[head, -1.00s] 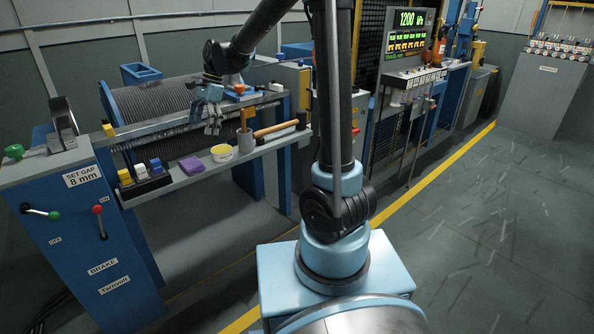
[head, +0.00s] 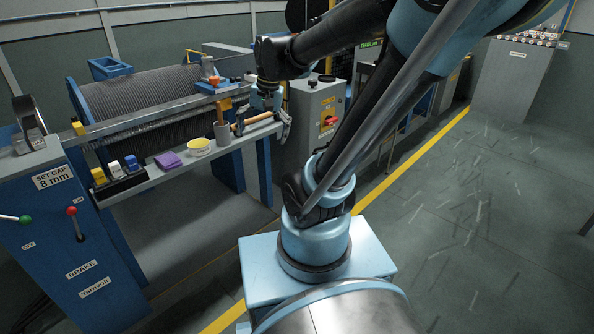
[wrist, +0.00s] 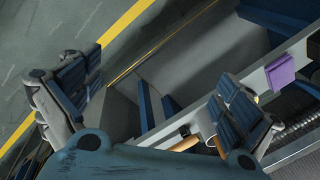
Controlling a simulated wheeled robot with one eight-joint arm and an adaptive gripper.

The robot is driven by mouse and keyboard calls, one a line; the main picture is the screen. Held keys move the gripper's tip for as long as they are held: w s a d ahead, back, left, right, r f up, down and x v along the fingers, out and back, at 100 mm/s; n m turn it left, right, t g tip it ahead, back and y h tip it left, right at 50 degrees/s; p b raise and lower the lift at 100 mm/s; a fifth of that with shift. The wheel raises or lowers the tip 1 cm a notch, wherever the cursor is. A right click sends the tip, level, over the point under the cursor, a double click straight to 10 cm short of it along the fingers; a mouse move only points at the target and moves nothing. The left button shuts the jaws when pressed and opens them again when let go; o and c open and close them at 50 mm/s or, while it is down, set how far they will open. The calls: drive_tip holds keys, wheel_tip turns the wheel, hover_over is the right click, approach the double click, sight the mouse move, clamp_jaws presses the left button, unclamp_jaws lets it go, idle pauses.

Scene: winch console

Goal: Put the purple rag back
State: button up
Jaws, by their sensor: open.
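The purple rag (head: 168,160) lies on the narrow grey shelf (head: 150,186) in front of the winch drum, between the yellow tub and the dark tray of coloured blocks. It also shows in the wrist view (wrist: 282,77), lying on the shelf at the right. My gripper (head: 272,110) is at the right end of the shelf, near the hammer, well to the right of the rag. In the wrist view my gripper (wrist: 160,105) has its fingers spread wide with nothing between them.
A yellow tub (head: 200,147), a grey cup with a brush (head: 222,132) and a hammer (head: 252,121) stand or lie on the shelf. A blue tray (head: 215,88) sits on the rail above. A grey switch box (head: 318,115) stands close right. The floor in front is open.

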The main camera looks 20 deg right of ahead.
drive_tip(key=s+d+f+n+t+h, duration=0.1)
drive_tip(key=s+d+f+n, duration=0.3)
drive_tip(key=s+d+f, duration=0.4)
drive_tip(key=shift+s+d+h, duration=0.25)
drive_tip(key=shift+s+h, duration=0.15)
drive_tip(key=shift+s, duration=0.65)
drive_tip(key=shift+f, duration=0.1)
drive_tip(key=shift+c, duration=0.4)
